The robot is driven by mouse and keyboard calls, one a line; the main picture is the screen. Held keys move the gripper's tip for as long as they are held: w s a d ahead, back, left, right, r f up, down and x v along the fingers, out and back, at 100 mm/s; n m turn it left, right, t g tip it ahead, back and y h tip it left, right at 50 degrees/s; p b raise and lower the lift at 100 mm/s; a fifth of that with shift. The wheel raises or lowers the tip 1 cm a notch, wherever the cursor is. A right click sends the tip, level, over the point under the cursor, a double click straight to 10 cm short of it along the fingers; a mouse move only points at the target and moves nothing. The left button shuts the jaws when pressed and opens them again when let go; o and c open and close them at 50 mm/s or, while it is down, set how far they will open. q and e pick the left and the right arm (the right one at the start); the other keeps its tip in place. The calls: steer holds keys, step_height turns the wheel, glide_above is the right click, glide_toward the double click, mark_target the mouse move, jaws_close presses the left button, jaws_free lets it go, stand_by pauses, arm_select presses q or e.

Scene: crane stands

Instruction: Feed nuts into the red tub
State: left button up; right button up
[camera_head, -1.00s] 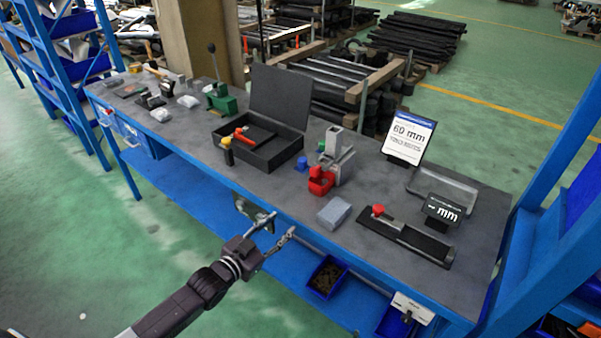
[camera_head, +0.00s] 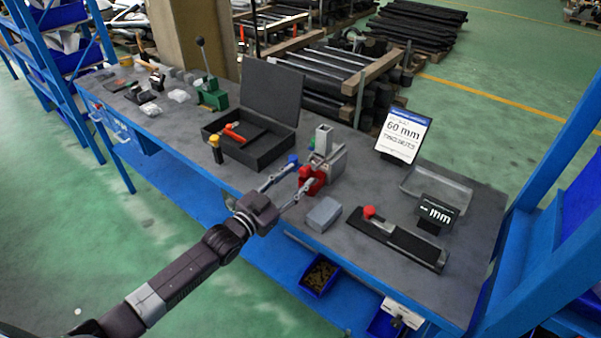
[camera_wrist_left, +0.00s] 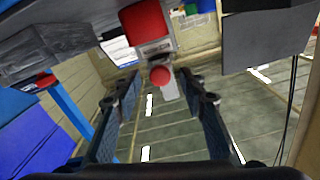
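The red tub (camera_head: 311,180) sits on the workbench at the foot of a grey metal stand (camera_head: 327,158). My left gripper (camera_head: 305,173) is open with its fingers spread at the front of the tub; I cannot tell whether they touch it. In the left wrist view a red block-like part (camera_wrist_left: 145,22), likely the tub, and a round red knob show ahead of the open fingers (camera_wrist_left: 160,88). Small brown pieces, possibly the nuts, lie in a blue bin (camera_head: 302,283) below the bench top. My right gripper is not in view.
A grey block (camera_head: 324,213) lies just right of the tub. A black fixture with a red knob (camera_head: 369,211), a 60 mm sign (camera_head: 403,135) and a clear tray (camera_head: 437,188) stand further right. An open black case (camera_head: 262,152) and a green lever press (camera_head: 211,95) are left.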

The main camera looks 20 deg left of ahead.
arm_select(q)
steer(key=shift+w+d, duration=0.25)
steer(key=shift+w, duration=0.4)
steer(key=shift+w+d, duration=0.15)
steer(key=shift+w, duration=0.3)
steer(key=c, duration=0.9)
jaws_close()
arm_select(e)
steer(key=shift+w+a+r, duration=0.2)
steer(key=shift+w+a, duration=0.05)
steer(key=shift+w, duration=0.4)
